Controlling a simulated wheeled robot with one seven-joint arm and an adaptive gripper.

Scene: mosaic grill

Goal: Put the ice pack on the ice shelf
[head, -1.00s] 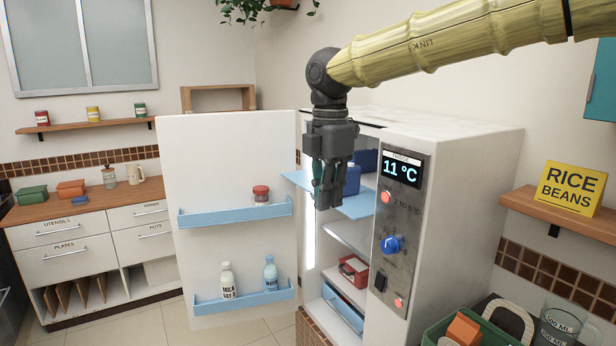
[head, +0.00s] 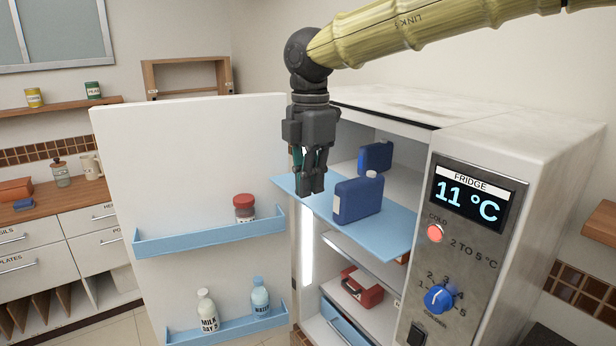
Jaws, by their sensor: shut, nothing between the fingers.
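A blue ice pack (head: 357,200) with a pale cap stands upright on the light blue ice shelf (head: 398,234), which juts out of the open fridge. A second blue ice pack (head: 375,157) stands further back inside the fridge, partly hidden behind the shelf's front one. My gripper (head: 311,190) points down, shut and empty, just left of the front ice pack and over the shelf's left edge. A gap seems to lie between the fingers and the pack.
The open fridge door (head: 170,180) stands left of my gripper, with a jar (head: 244,207) and two bottles in its racks. A red box (head: 357,288) sits on a lower shelf. The control panel (head: 455,240) reads 11 °C.

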